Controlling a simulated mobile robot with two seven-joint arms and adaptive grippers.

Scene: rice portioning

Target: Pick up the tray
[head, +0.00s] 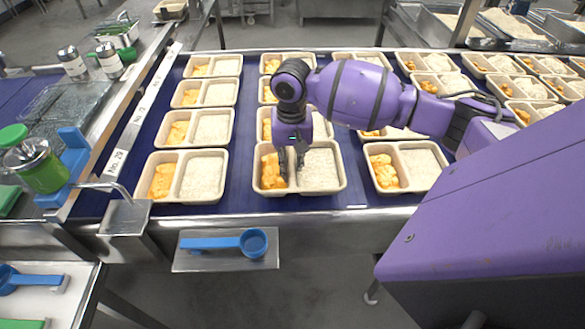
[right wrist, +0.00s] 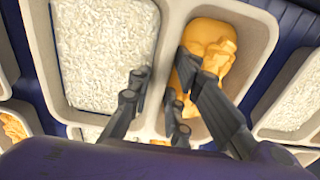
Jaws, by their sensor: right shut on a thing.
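A beige two-compartment tray (head: 337,184) lies at the front middle of the dark blue conveyor, with orange food in its left compartment and white rice in its right one. My right gripper (head: 291,170) reaches down onto this tray from above. In the right wrist view the right gripper (right wrist: 160,100) has its fingers on both sides of the tray's middle divider (right wrist: 164,62), shut on it. The tray looks level on the belt. My left gripper is not in view.
Similar filled trays stand in rows on the belt, with one close on the left (head: 225,178) and one close on the right (head: 440,160). A blue scoop (head: 252,242) lies on a metal shelf (head: 220,262) in front. Bottles and a green-lidded jar (head: 42,172) stand at left.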

